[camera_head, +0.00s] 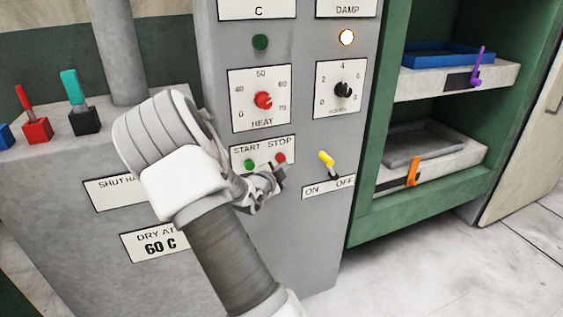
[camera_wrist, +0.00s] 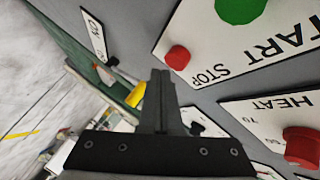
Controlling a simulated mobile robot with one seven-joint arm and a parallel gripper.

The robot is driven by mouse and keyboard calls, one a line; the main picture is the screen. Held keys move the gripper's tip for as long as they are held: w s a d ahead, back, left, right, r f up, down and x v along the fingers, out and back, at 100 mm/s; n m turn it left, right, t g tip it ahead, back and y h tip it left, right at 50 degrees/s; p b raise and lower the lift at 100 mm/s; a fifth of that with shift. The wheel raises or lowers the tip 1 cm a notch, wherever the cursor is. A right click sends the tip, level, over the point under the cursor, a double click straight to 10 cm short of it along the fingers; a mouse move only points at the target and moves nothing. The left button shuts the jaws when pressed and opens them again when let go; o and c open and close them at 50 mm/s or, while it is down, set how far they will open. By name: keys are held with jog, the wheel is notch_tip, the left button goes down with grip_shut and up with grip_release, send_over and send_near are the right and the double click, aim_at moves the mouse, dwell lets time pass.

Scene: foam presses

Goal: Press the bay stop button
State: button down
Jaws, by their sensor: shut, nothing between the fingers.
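The red stop button (camera_head: 281,158) sits under the word STOP on the white START/STOP plate (camera_head: 262,150) on the grey panel. In the wrist view the red stop button (camera_wrist: 177,57) is beside the fingertips, slightly up and right of them. My gripper (camera_head: 281,173) is just below the button in the head view; its fingers are together and empty. In the wrist view my gripper (camera_wrist: 160,73) shows as two dark fingers side by side. I cannot tell whether they touch the panel; no contact with the button shows. The green start button (camera_head: 249,165) is left of the red one.
The red heat knob (camera_head: 263,100) and black damp knob (camera_head: 343,89) are above. A yellow toggle switch (camera_head: 327,159) is right of the buttons, over an ON/OFF label. The damp lamp (camera_head: 346,37) is lit. A green-framed shelf bay (camera_head: 370,150) stands at right.

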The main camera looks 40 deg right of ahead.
jog(key=shift+s, duration=0.15)
jog(key=shift+s+a+b, duration=0.2)
jog(key=shift+s+b, duration=0.05)
jog(key=shift+s, duration=0.5)
jog(key=shift+s+a+b, duration=0.2)
jog(key=shift+s+b, duration=0.1)
jog(key=shift+s, duration=0.5)
jog(key=shift+s+a+b, duration=0.2)
jog(key=shift+s+b, duration=0.05)
jog(key=shift+s, duration=0.5)
jog(key=s+a+r+n+y, duration=0.2)
jog(key=a+r+n+y, duration=0.15)
jog(key=a, duration=0.45)
jog(key=s+a+r+n+y, duration=0.1)
jog(key=a+r+n+y, duration=0.1)
jog(key=a+n+y, duration=0.45)
jog(key=s+a+r+n+y, duration=0.2)
jog(key=a, duration=0.7)
jog(key=s+a+r+n+g+y+p, duration=0.1)
jog(key=s+a+r+n, duration=0.2)
jog(key=s+n, duration=0.5)
jog(key=s+a+r+n+g, duration=0.2)
jog(key=s+a+n, duration=0.1)
jog(key=s, duration=0.9)
notch_tip(320, 180, up, 14)
jog(key=p, duration=1.3)
jog(key=shift+a+f, duration=0.15)
